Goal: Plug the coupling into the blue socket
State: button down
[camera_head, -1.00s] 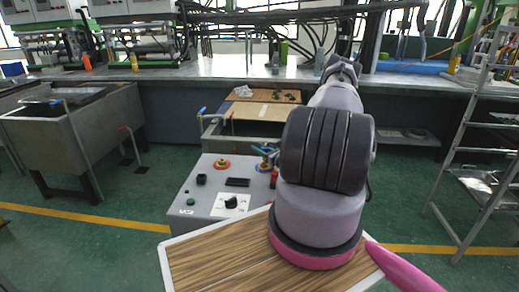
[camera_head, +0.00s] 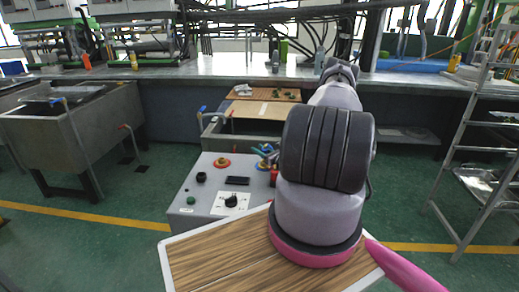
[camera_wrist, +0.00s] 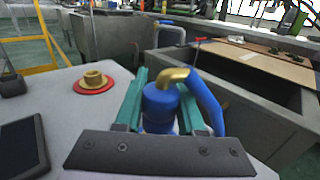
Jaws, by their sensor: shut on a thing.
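My gripper (camera_wrist: 162,104) has two teal fingers and is shut on the coupling (camera_wrist: 160,103), a blue body with a brass elbow on top and a blue hose bending away to the right. The coupling looks upright over the grey control box (camera_wrist: 75,140). In the head view my gripper (camera_head: 265,152) shows small at the box's far right corner, partly behind my arm.
A red-ringed brass socket (camera_wrist: 93,81) stands on the box left of my gripper. A dark display (camera_head: 238,181), a knob (camera_head: 232,201) and buttons are on the box's near side.

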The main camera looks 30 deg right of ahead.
jog(key=shift+f, duration=1.05)
jog(key=shift+c, duration=2.2)
grip_release()
jog(key=v, duration=1)
jog(key=shift+s+d, duration=0.15)
jog(key=shift+s, duration=0.2)
